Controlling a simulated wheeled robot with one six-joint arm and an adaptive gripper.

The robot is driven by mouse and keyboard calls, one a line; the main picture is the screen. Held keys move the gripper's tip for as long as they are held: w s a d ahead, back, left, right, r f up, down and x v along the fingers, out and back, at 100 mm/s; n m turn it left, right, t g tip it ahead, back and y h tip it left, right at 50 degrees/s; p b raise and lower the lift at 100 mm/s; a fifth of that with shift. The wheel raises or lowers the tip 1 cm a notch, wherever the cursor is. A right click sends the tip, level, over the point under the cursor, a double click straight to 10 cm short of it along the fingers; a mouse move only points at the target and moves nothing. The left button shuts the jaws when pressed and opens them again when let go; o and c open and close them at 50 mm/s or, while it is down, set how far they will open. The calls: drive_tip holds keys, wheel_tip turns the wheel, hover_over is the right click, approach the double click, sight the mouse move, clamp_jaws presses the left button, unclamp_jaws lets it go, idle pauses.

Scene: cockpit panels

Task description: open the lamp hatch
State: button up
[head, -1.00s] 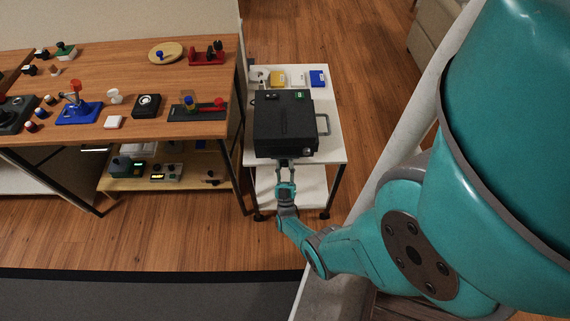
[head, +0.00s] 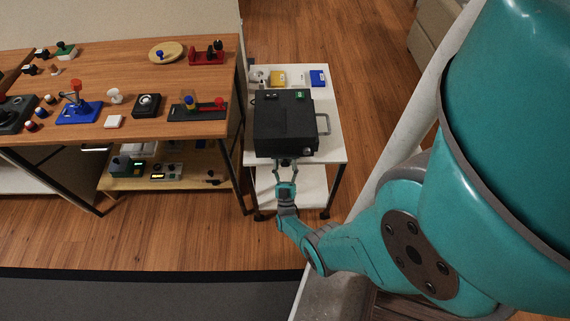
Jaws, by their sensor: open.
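A black box (head: 285,125) sits on the small white cart. It has a flat dark top, a green piece at its back right and a grey loop handle on its right side. I take it to be the lamp hatch unit, but no label is readable. My teal arm comes in from the lower right.
The white cart (head: 334,146) also bears a yellow box (head: 278,78), a blue box (head: 318,78) and a white roll behind the black box. A wooden table (head: 130,65) with several switches and levers stands at the left. Open floor lies in front.

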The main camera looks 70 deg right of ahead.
sight(285, 166)
drive_tip(key=shift+f, duration=0.15)
drive_tip(key=shift+v, duration=1.45)
drive_tip(key=s+a, duration=0.4)
drive_tip(key=a, duration=0.7)
drive_tip(key=shift+s, duration=0.25)
